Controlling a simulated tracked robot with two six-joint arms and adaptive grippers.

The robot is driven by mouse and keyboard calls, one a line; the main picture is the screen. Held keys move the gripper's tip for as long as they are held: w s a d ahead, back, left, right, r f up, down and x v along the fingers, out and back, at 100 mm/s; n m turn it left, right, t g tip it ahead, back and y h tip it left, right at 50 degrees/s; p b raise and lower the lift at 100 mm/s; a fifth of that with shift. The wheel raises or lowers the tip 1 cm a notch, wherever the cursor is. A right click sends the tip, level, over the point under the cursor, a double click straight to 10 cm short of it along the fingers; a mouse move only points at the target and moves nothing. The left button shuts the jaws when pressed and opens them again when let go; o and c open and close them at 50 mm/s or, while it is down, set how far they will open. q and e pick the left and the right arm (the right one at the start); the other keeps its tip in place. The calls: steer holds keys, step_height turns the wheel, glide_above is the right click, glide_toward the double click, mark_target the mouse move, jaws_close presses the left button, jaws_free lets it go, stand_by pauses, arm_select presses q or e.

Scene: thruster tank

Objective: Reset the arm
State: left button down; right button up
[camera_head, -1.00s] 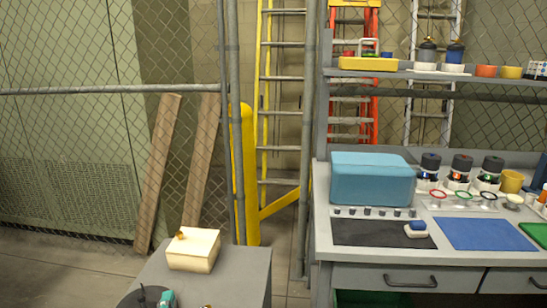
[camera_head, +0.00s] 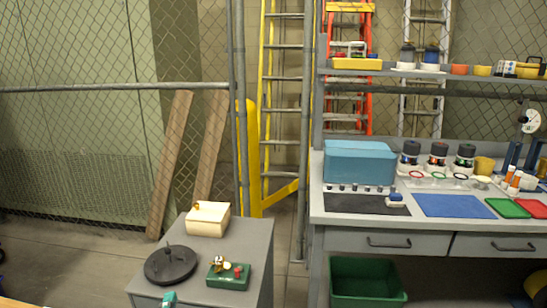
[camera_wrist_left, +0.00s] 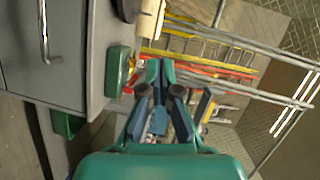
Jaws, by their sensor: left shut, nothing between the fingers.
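My left gripper (camera_head: 168,298) shows only as a small teal piece at the bottom edge of the head view, in front of the grey cabinet (camera_head: 205,300). In the left wrist view the left gripper (camera_wrist_left: 160,66) has its dark fingers together with nothing held. The green box with small fittings (camera_head: 228,276) stands on the cabinet and shows beside the fingers in the wrist view (camera_wrist_left: 118,70). My right gripper is not in view.
A black round disc (camera_head: 170,264) and a cream box (camera_head: 208,220) stand on the cabinet. The workbench (camera_head: 385,232) at right holds a blue case (camera_head: 358,162) and mats. A green bin (camera_head: 365,280) sits beneath it. Mesh fencing (camera_head: 80,50) stands behind.

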arm_select(q)
steer(key=s+d+f+n+g+h+p, duration=0.2)
steer(key=s+f+g+p, duration=0.25)
steer(key=f, duration=0.35)
steer(key=s+d+f+n+g+h+p, duration=0.25)
steer(key=s+f+g, duration=0.2)
steer(key=f, duration=0.45)
steer(key=s+d+f+n+g+h, duration=0.1)
steer(key=s+d+f+n+g, duration=0.1)
steer(key=s+n, duration=0.4)
steer(key=s+d+f+n+g+h+p, duration=0.1)
steer(key=s+d+f+n+g, duration=0.2)
steer(key=s, duration=0.6)
steer(key=d+n+g, duration=0.1)
steer(key=n, duration=0.1)
steer(key=shift+s+d+n, duration=0.2)
steer(key=shift+d+n, duration=0.05)
steer(key=shift+n, duration=0.1)
